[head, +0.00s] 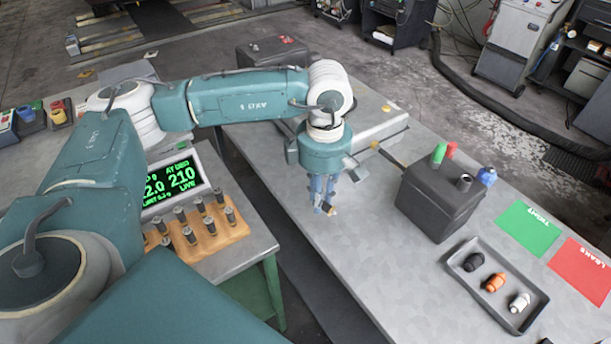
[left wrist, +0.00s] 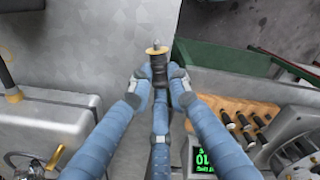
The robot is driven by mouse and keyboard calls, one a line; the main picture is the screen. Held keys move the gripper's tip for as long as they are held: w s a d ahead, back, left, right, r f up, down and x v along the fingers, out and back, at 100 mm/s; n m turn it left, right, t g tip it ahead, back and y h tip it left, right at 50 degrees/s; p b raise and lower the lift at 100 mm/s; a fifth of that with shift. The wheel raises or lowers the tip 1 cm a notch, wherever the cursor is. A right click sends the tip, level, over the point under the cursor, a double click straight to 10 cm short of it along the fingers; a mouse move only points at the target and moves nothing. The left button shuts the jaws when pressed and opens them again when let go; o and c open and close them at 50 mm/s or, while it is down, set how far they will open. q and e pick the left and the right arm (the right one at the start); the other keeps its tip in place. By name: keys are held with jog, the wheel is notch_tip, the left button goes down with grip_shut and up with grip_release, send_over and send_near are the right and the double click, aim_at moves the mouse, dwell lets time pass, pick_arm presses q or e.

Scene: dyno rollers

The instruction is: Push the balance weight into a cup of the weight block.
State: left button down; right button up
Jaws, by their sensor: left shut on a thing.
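My left gripper (head: 322,208) is shut on the balance weight, a small dark cylinder with a brass-coloured flange and a thin tip. In the left wrist view the weight (left wrist: 157,60) sits between the blue fingertips (left wrist: 160,80), above the grey table. In the head view the fingers mostly hide it. The weight block looks to be the tan wooden block (head: 232,238) on the left bench, with several dark, grey-topped cylinders standing in it. It also shows in the left wrist view (left wrist: 212,104), right of the gripper and apart from it. My right gripper is not in view.
A lit display (head: 172,183) stands behind the wooden block. A gap separates the left bench from the grey table (head: 370,260). On that table are a black box (head: 435,207) with coloured cylinders on top, a dark tray (head: 525,315) with small parts, and green (head: 527,228) and red mats.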

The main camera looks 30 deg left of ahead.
aim_at(303, 207)
pick_arm(q)
jog(key=w+a+f+n, duration=0.1)
jog(key=a+n, duration=0.1)
jog(key=n, duration=0.2)
jog(key=w+a+f+n, duration=0.1)
jog(key=w+a+n, duration=0.1)
jog(key=n, duration=0.3)
jog(key=w+a+f+n, duration=0.1)
jog(key=a+f+n, duration=0.1)
jog(key=n, duration=0.3)
jog(key=shift+w+a, duration=0.35)
jog(key=shift+a, duration=0.45)
notch_tip(303, 207, down, 4)
jog(key=shift+r+b, duration=0.1)
jog(key=shift+b, duration=1.15)
jog(key=shift+f+b, duration=0.55)
jog(key=shift+f, duration=0.6)
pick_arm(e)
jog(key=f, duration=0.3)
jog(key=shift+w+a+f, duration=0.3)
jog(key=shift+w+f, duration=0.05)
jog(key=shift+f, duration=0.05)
